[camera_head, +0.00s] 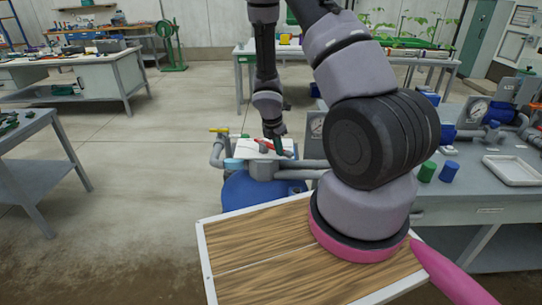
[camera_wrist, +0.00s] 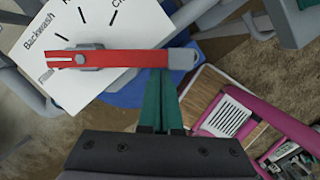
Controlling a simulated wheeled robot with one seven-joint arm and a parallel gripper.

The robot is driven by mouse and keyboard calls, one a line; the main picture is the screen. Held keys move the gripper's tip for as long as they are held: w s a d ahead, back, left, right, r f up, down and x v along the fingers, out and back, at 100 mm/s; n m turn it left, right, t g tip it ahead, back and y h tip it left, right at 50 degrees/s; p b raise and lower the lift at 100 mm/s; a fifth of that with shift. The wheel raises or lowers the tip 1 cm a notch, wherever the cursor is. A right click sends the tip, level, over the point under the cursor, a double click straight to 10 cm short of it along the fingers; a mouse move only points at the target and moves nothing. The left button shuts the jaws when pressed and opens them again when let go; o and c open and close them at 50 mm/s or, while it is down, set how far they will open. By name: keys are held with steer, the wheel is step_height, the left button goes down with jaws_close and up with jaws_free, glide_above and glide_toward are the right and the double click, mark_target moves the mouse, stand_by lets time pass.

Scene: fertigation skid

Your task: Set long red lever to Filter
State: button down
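The long red lever (camera_wrist: 130,60) sits on a white label plate (camera_wrist: 105,25) in the wrist view, turning on a grey pivot. Its slotted end points left, beside a small, partly covered label below "Backwash"; I cannot read it fully. Its grey-tipped end reaches right. In the head view the lever (camera_head: 264,143) lies on top of the blue tank unit. My gripper (camera_wrist: 165,75) has its green fingers close together at the lever's lower edge, near the grey tip. Whether they touch it is unclear. The gripper also shows in the head view (camera_head: 279,152).
The blue tank (camera_head: 245,192) stands under the plate with grey pipes (camera_head: 300,168) at its side. A grey bench (camera_head: 480,185) with gauges and a white tray (camera_head: 511,170) is at right. Open concrete floor (camera_head: 140,170) lies at left.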

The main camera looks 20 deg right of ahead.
steer(key=shift+w+d, duration=0.25)
steer(key=shift+d, duration=0.3)
steer(key=shift+w+d, duration=0.2)
steer(key=shift+d, duration=0.45)
